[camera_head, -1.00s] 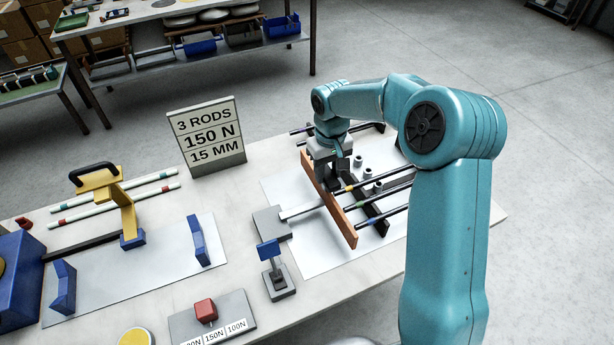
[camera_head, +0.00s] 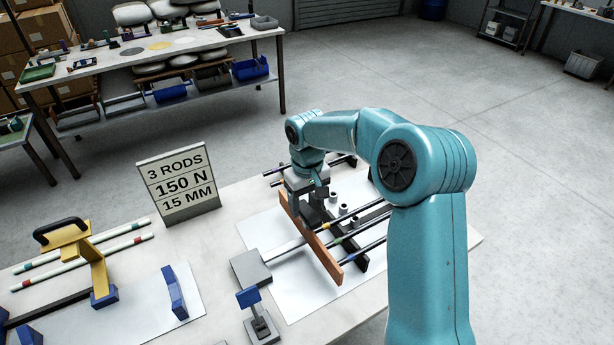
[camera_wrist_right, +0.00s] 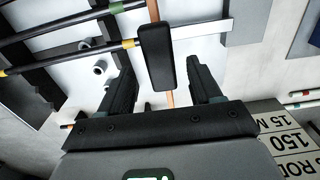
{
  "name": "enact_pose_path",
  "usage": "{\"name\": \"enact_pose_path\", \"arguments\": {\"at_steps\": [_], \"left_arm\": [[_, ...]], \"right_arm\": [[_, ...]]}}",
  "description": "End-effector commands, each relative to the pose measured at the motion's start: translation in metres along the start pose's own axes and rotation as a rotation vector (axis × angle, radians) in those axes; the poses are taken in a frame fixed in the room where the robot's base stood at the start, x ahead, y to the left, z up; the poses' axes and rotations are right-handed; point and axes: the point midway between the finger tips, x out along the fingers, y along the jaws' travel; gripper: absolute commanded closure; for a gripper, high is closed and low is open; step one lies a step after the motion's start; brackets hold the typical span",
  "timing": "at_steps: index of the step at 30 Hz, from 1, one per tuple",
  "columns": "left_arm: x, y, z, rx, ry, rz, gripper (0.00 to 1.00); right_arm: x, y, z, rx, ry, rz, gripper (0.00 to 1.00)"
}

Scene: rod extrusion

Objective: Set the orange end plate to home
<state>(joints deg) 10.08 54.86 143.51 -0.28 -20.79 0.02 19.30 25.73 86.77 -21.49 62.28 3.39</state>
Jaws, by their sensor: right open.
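The orange end plate (camera_head: 323,253) stands on edge on the table, across several dark rods (camera_head: 366,228). My right gripper (camera_head: 312,212) is at the plate's far end, pointing down, and partly hides it. In the right wrist view a black block (camera_wrist_right: 157,58) shows in front of the plate's thin orange edge (camera_wrist_right: 153,10). The open fingers (camera_wrist_right: 163,88) of my right gripper lie on either side of this block, with gaps visible. My left gripper is not in view.
A dark crossbar (camera_head: 350,250) and small grey cylinders (camera_head: 343,209) lie right of the plate. A grey block with a pale bar (camera_head: 250,268) is left of it. A sign (camera_head: 178,180) reading 3 rods, 150 N, 15 mm stands behind. A blue-topped stand (camera_head: 260,325) is in front.

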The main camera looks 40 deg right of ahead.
Motion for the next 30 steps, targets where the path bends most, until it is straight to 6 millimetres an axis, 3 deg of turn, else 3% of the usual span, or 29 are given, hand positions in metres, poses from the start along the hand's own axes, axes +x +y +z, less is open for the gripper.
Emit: {"name": "enact_pose_path", "arguments": {"at_steps": [9, 15, 21, 30], "left_arm": [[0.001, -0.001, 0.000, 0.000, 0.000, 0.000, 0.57], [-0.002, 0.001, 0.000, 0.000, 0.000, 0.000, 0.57], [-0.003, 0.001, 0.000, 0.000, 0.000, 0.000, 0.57], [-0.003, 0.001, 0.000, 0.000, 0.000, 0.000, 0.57]], "right_arm": [[-0.085, 0.000, -0.002, 0.000, 0.007, 0.000, 0.36], [-0.125, 0.000, -0.001, 0.001, 0.005, 0.000, 0.36], [-0.140, 0.000, -0.001, 0.001, 0.003, -0.001, 0.36], [-0.140, 0.000, -0.001, 0.001, 0.002, 0.000, 0.36]]}}
